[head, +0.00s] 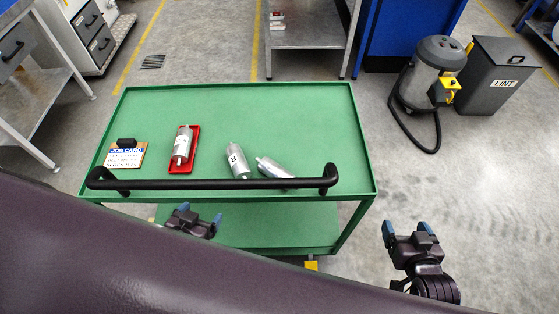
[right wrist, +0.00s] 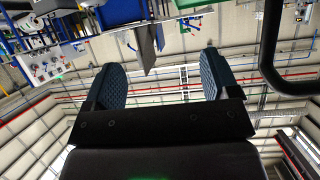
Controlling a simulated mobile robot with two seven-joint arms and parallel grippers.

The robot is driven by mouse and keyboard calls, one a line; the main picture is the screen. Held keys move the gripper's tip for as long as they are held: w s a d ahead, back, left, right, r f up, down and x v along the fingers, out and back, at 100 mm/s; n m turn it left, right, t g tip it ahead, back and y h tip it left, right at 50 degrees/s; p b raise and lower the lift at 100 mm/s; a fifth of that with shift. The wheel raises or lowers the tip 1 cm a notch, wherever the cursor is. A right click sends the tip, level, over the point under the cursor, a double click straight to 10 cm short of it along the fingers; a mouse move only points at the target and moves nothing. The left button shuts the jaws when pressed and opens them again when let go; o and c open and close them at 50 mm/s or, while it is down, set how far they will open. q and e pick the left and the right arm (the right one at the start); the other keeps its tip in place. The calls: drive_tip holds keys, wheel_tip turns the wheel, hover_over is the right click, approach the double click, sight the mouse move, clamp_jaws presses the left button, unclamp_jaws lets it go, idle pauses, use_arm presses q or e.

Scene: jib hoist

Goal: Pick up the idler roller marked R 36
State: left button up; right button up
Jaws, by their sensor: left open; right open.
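Three silver rollers are on the green cart (head: 290,110). One roller (head: 182,146) lies in a red tray (head: 191,160) at the left. A second roller (head: 237,160) stands out in the middle with a dark marking that I cannot read fully. A third roller (head: 272,168) lies tilted to its right, partly behind the black handle; its marking is unreadable. My left gripper (head: 197,214) is open and empty, in front of the cart's near edge. My right gripper (head: 407,228) is open and empty, right of the cart; its spread fingers also show in the right wrist view (right wrist: 163,85).
A black handle bar (head: 215,183) runs along the cart's near edge. A job card (head: 124,157) lies at the left. The cart's back half is clear. A grey vacuum (head: 433,75) and a lint bin (head: 500,78) stand on the floor at the right.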

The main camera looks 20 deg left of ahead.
use_arm(q)
wheel_tip(320, 180, down, 13)
drive_tip(key=w+b, duration=0.1)
drive_tip(key=b, duration=1.2)
drive_tip(key=shift+w, duration=0.25)
use_arm(e)
drive_tip(key=w+a+f+n+g+y, duration=0.1)
drive_tip(key=w+a+n+g+y, duration=0.2)
drive_tip(key=a, duration=0.7)
drive_tip(key=w+a+f+n+g+y, duration=0.1)
drive_tip(key=w+a+n+g+y, duration=0.2)
drive_tip(key=a+n+y, duration=0.3)
drive_tip(key=shift+w+a+f+n+g+y, duration=0.3)
drive_tip(key=shift+a+g, duration=0.6)
drive_tip(key=shift+a, duration=1.85)
